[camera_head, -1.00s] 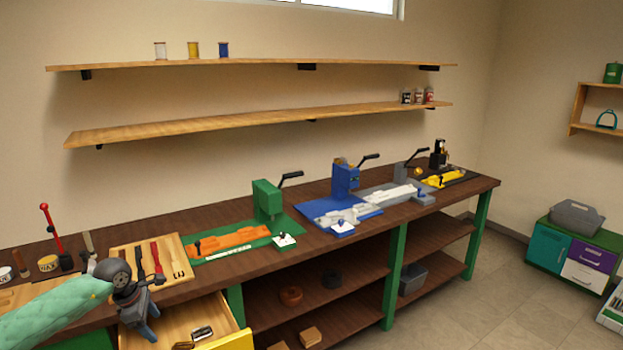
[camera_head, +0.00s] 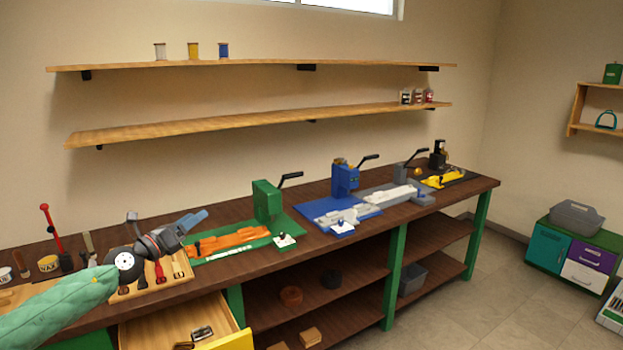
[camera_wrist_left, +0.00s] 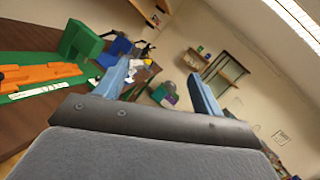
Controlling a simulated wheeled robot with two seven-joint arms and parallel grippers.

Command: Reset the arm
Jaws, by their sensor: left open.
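My left arm comes in from the left in the head view, with a green padded sleeve. My left gripper (camera_head: 192,221) is raised above the workbench (camera_head: 335,250), over the wooden tool board (camera_head: 180,268), with its blue-grey fingers pointing right. In the left wrist view the two blue fingers (camera_wrist_left: 160,82) stand wide apart with nothing between them. Beyond them are the green press and the orange piece on its green base. My right gripper does not show.
A green press (camera_head: 267,202) with an orange fixture (camera_head: 232,241) stands right of my gripper, then a blue press (camera_head: 345,180). An open drawer (camera_head: 240,341) juts out below. A red-knobbed lever (camera_head: 52,232) stands at left. Two wall shelves (camera_head: 260,121) run above.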

